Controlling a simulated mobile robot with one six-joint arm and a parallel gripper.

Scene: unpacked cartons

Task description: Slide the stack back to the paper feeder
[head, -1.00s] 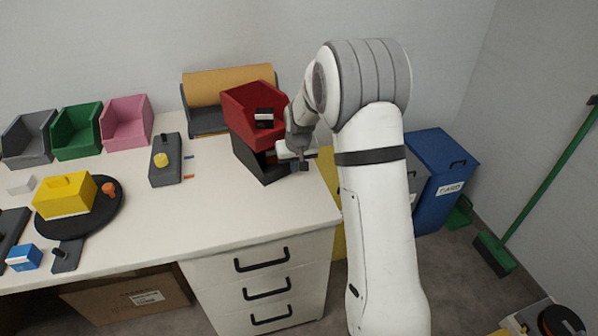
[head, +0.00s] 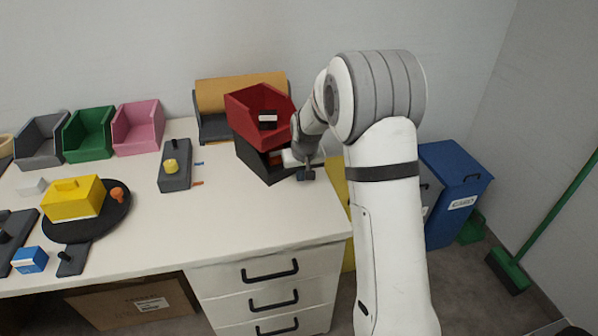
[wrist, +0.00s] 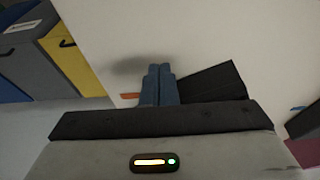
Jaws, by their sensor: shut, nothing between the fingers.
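The stack is a red open bin (head: 262,132) on top of a black bin (head: 258,160), near the table's back right edge. A small black-and-white item (head: 268,119) lies in the red bin. The paper feeder (head: 215,127), dark with a tan sheet (head: 238,93), stands just behind the stack, which partly hides it. My gripper (head: 306,174) is shut and empty, low at the stack's right side. In the wrist view its blue-grey fingers (wrist: 159,84) are beside a dark block, probably the black bin (wrist: 212,82). Whether they touch cannot be told.
Grey (head: 40,143), green (head: 88,135) and pink (head: 137,128) bins line the wall. A grey block fixture (head: 175,166) stands left of the stack. A yellow box (head: 75,198) sits on a black disc (head: 60,230).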

